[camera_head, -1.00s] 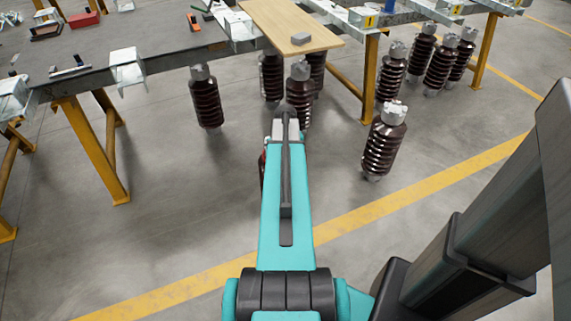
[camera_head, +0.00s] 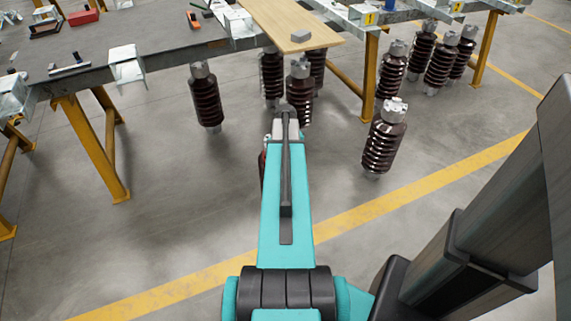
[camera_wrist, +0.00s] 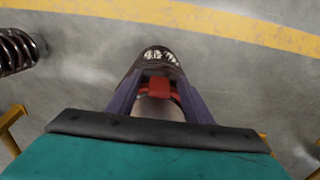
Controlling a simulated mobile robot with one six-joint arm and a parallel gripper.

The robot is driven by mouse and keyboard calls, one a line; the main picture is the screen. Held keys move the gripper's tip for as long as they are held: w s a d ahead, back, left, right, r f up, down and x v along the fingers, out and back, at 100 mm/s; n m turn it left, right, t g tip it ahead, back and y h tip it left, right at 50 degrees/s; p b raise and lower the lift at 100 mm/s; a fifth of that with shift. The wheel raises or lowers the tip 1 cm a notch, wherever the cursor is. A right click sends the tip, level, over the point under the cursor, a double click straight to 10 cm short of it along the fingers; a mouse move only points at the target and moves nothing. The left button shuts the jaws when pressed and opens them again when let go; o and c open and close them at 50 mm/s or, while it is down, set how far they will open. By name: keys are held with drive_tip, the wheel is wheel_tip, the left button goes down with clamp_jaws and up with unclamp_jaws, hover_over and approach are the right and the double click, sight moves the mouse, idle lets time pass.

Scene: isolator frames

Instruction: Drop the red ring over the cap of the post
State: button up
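The red ring (camera_wrist: 158,88) shows as a small red piece between the two dark fingers of my gripper (camera_wrist: 160,84) in the wrist view. The fingers close in on it from both sides, and the ring's full outline is hidden. Just beyond it is a dark rounded post (camera_wrist: 132,84) with a pale, speckled cap (camera_wrist: 160,57), seen from above. I cannot tell whether the ring touches the cap. In the head view my arm covers the gripper and most of what is below it; only a sliver of red shows at the arm's left edge.
A brown ribbed insulator (camera_head: 383,143) with a metal cap stands alone to the right. Several more stand near the workbench (camera_head: 150,52), which has yellow legs. A wooden board (camera_head: 285,25) carries a grey block (camera_head: 301,36).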

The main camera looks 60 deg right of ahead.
drive_tip(key=shift+r, duration=0.1)
wheel_tip(320, 180, up, 14)
drive_tip(key=p, duration=0.2)
drive_tip(key=shift+f, duration=0.2)
idle(0.6)
idle(0.7)
